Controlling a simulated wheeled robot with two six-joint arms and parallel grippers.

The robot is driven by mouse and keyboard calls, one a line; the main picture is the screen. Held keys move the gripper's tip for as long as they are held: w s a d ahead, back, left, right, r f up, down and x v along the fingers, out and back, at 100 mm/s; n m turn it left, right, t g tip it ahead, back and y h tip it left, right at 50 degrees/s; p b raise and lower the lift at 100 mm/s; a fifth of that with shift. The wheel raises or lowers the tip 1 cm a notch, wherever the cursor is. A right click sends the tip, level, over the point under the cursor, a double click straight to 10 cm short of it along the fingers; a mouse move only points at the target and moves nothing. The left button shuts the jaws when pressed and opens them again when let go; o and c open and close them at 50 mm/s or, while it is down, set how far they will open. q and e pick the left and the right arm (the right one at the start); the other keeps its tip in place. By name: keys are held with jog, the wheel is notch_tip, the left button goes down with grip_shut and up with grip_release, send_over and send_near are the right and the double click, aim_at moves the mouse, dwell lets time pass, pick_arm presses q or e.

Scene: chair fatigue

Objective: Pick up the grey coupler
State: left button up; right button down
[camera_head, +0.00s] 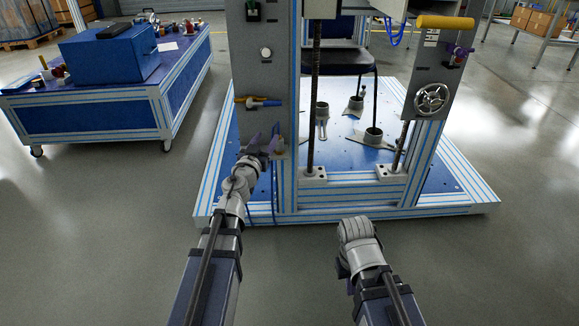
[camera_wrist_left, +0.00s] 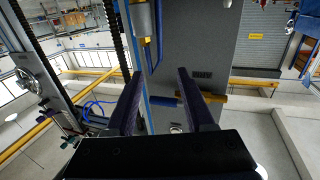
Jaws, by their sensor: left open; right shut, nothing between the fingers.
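My left gripper (camera_head: 268,142) is open in front of the grey upright panel of the blue-and-white test rig, beside its lower left edge. In the left wrist view its two dark fingers (camera_wrist_left: 160,80) stand apart with nothing held between them. A grey cylinder with a brass-coloured lower end (camera_wrist_left: 143,20), perhaps the grey coupler, hangs beyond the fingertips near a blue hose (camera_wrist_left: 150,57). I cannot tell it apart in the head view, where the gripper covers that area. My right gripper (camera_head: 343,268) is shut and empty, low in front of the rig; its fingertips are hardly visible.
A yellow-and-blue handled tool (camera_head: 258,102) sits on the panel (camera_head: 262,70) just above my left gripper. The rig base (camera_head: 345,208) holds metal fixtures and a dark chair (camera_head: 338,58). A blue workbench (camera_head: 95,118) stands left. The floor in front is clear.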

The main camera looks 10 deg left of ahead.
aim_at(279, 143)
pick_arm(q)
jog(key=shift+m+h, duration=0.4)
jog(key=shift+h, duration=0.4)
jog(key=shift+w+d+f+b, duration=0.35)
jog(key=shift+w+f, duration=0.2)
jog(key=shift+w, duration=0.75)
jog(key=shift+w+d+f+b, duration=0.2)
jog(key=shift+w+d+f, duration=0.3)
jog(key=shift+w, duration=0.75)
jog(key=shift+w+d+f+b, duration=0.3)
jog(key=shift+w+f, duration=0.35)
jog(key=shift+w, duration=0.65)
pick_arm(e)
jog(key=f, duration=0.3)
jog(key=shift+s+d, duration=0.2)
jog(key=shift+d, duration=0.2)
pick_arm(q)
jog(key=shift+s, duration=0.1)
jog(key=shift+c, duration=0.2)
grip_shut()
